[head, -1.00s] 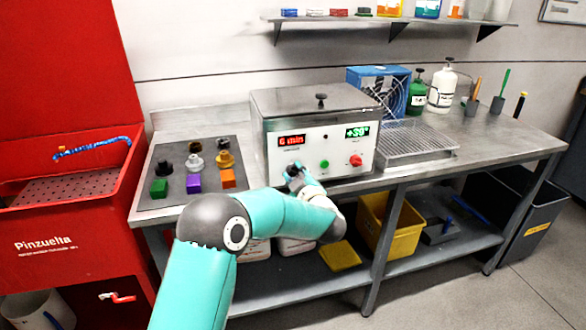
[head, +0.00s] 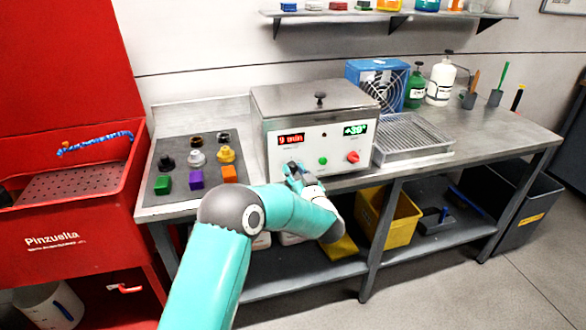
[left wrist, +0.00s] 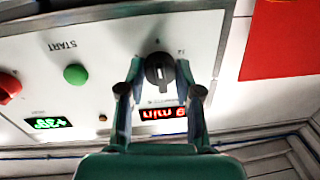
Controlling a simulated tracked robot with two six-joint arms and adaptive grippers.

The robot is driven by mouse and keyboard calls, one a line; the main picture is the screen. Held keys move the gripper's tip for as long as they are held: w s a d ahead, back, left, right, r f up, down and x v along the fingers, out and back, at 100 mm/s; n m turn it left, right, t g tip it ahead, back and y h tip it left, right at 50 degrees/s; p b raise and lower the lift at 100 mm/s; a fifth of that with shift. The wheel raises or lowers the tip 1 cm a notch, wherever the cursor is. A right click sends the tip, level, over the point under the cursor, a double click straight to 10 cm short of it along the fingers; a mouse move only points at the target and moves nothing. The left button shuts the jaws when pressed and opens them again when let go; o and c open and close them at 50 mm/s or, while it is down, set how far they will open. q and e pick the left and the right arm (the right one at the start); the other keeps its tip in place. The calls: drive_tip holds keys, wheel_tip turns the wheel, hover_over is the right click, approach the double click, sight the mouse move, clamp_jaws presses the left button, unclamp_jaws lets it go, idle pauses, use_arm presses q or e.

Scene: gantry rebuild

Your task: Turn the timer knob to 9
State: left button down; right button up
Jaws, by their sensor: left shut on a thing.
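The timer knob (left wrist: 160,68) is a dark round knob with a grip bar on the white front panel of the bath unit (head: 340,146). My left gripper (left wrist: 160,74) is shut on the knob, one finger on each side of it. In the head view the left gripper (head: 290,168) is at the panel's lower left and hides the knob. My right gripper is in neither view.
A green start button (left wrist: 75,75) and a red knob (head: 353,157) sit on the same panel, beside my left gripper. Colored blocks and weights stand on a dark mat (head: 163,204) at left. A wire rack (head: 414,138) is at right.

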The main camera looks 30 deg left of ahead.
use_arm(q)
drive_tip(key=shift+d+f+m, duration=0.2)
drive_tip(key=shift+f+m, duration=0.25)
drive_tip(key=shift+m, duration=0.15)
drive_tip(key=c, duration=0.8)
unclamp_jaws()
drive_tip(key=shift+a+r, duration=0.1)
drive_tip(key=shift+r, duration=0.1)
drive_tip(key=shift+r, duration=0.1)
drive_tip(key=v, duration=1.2)
